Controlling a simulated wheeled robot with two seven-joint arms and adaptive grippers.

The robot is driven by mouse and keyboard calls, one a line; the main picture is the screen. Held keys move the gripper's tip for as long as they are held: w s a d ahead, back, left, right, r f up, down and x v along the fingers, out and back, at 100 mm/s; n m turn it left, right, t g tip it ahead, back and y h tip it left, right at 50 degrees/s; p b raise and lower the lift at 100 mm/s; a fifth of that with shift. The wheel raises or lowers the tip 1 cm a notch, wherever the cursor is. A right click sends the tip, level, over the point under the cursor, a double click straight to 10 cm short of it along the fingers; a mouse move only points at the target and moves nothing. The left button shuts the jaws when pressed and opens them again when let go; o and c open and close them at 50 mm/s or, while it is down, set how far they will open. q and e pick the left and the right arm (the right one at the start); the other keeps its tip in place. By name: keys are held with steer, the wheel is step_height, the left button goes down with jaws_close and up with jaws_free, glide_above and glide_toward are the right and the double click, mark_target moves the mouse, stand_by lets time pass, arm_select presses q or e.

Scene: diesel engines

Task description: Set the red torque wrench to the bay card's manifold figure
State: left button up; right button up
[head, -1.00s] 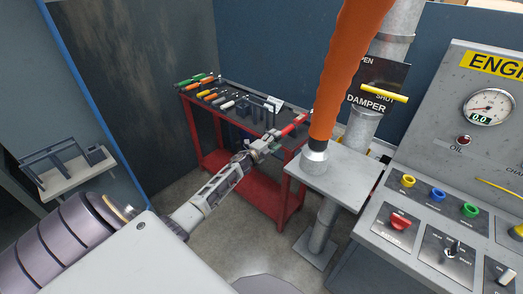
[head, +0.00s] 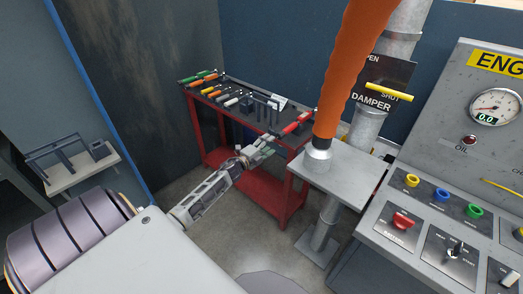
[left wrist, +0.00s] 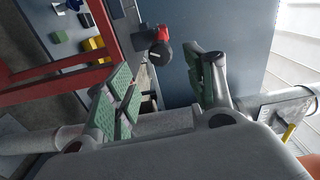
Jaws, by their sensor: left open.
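The red torque wrench (head: 298,122) lies at the right end of the tool cart's dark top in the head view. In the left wrist view a red piece with a round black end (left wrist: 161,50), apparently the wrench, shows beyond the gap between my fingers. My left gripper (head: 267,143) is open and empty, just short of the wrench. Its green-padded fingers stand wide apart in the left wrist view (left wrist: 168,82). A small white card (head: 279,102) stands at the back of the cart; its writing is too small to read. My right gripper is out of view.
The red cart (head: 250,185) carries several other tools at its left. An orange hose (head: 350,65) comes down onto a grey pedestal (head: 345,178) right of the cart. The engine control panel (head: 440,215) stands at the right, a grey bench (head: 75,172) at the left.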

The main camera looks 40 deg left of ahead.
arm_select(q)
steer(key=shift+s+a, duration=0.15)
steer(key=shift+s, duration=1.8)
